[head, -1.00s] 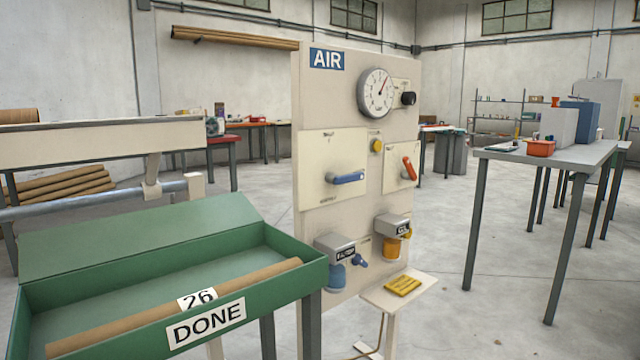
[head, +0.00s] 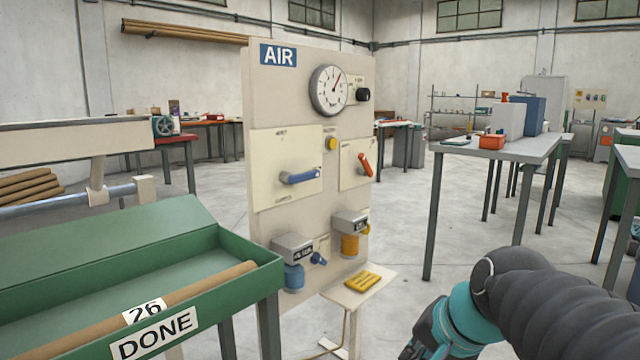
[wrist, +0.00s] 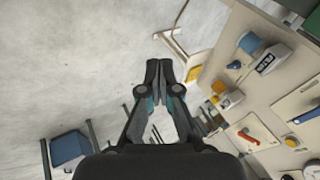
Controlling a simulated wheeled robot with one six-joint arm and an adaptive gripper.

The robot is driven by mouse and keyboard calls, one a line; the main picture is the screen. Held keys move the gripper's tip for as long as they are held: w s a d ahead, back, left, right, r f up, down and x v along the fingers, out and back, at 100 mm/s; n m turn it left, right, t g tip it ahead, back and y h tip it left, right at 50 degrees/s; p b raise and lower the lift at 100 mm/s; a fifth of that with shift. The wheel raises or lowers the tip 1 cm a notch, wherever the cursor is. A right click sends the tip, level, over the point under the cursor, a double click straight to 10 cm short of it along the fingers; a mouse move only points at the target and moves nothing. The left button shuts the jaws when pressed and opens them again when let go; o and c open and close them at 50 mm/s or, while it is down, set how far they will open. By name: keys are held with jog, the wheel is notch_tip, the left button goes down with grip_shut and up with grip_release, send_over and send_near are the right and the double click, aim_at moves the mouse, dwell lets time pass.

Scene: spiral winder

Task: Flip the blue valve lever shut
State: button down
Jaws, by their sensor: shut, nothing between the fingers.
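The blue valve lever (head: 302,177) sits on a cream plate (head: 268,190) on the AIR panel (head: 357,112). It points to the right, nearly level. In the wrist view the blue lever (wrist: 308,117) shows at the right edge. My arm shows at the lower right of the head view, with the gripper cut off or hidden there. In the wrist view my gripper (wrist: 159,72) is shut and empty, its fingertips together, apart from the panel and to the side of it.
A red lever (head: 365,164), a gauge (head: 328,91) and a yellow button (head: 330,143) are also on the panel. A green tray (head: 262,284) holding a cardboard tube stands at front left. A grey table (head: 500,147) stands at right.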

aim_at(305, 177)
jog(key=w+a+r+m+t+y, duration=0.1)
jog(key=w+a+r+m+y, duration=0.1)
jog(key=w+m, duration=0.4)
jog(key=w+a+r+m+t+y, duration=0.1)
jog(key=w+a+r+m+y, duration=0.2)
jog(key=w, duration=1.3)
jog(key=w+a+r+m+t+y+p, duration=0.1)
jog(key=w+a+r+m+y, duration=0.2)
jog(key=w+r+m, duration=0.6)
jog(key=shift+w+a+m, duration=0.4)
jog(key=shift+w+a, duration=0.3)
jog(key=shift+w, duration=0.4)
jog(key=shift+a, duration=0.1)
jog(key=w+a, duration=0.5)
jog(key=a, duration=0.2)
jog(key=shift+w+a+r+p, duration=0.15)
jog(key=shift+w+r+p, duration=0.2)
jog(key=shift+r+p, duration=0.1)
jog(key=shift+a+r, duration=0.1)
jog(key=shift+a, duration=0.05)
